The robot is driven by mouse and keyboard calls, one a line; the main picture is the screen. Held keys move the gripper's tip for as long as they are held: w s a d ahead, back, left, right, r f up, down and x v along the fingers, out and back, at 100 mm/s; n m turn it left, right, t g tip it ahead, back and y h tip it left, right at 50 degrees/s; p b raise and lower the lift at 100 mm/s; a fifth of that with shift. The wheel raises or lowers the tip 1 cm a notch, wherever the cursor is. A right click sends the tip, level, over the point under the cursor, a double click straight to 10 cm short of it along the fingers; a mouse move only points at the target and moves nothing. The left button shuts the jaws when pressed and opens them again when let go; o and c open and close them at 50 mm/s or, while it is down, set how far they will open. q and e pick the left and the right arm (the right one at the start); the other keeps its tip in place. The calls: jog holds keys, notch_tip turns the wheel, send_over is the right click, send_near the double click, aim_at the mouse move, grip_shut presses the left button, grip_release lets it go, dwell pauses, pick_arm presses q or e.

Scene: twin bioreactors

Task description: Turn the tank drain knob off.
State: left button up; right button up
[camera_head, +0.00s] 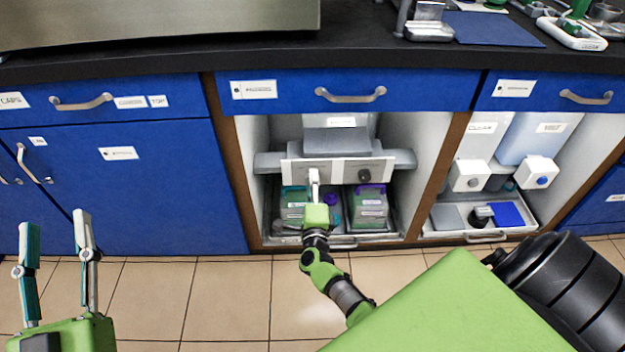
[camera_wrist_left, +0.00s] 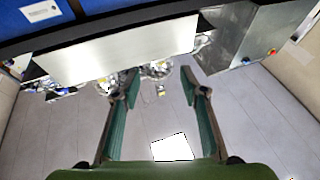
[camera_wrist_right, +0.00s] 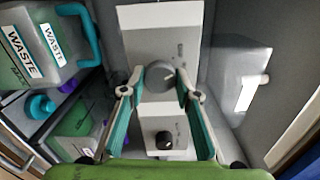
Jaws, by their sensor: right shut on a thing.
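A white panel (camera_head: 340,166) with two knobs is inside the open middle cabinet. In the right wrist view, a round grey knob (camera_wrist_right: 159,78) sits between the fingertips of my right gripper (camera_wrist_right: 160,80), which is shut on it. A black knob (camera_wrist_right: 164,140) lies lower on the panel in that view and also shows right of the gripper in the head view (camera_head: 364,176). I cannot read which one is the tank drain knob. In the head view my right gripper (camera_head: 315,185) hides the grey knob. My left gripper (camera_head: 55,222) is open and empty at the lower left.
Waste containers (camera_wrist_right: 35,45) with teal and purple handles stand under the panel in a tray. A grey cabinet wall (camera_head: 252,150) is to the left. Another open bay at the right holds white knob boxes (camera_head: 468,176). A blue drawer (camera_head: 350,92) and black countertop (camera_head: 360,60) are above.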

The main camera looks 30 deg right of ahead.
pick_arm(q)
notch_tip(320, 180, down, 10)
jog(key=w+a+g+y+p, duration=0.1)
jog(key=g+y, duration=0.1)
jog(key=g, duration=0.3)
jog(key=shift+r+p, duration=0.15)
jog(key=shift+p, duration=0.15)
pick_arm(e)
jog(key=shift+n, duration=2)
jog(key=o, duration=1.1)
jog(key=shift+s+a, duration=0.1)
jog(key=v, duration=1.1)
jog(key=shift+s+a, duration=0.3)
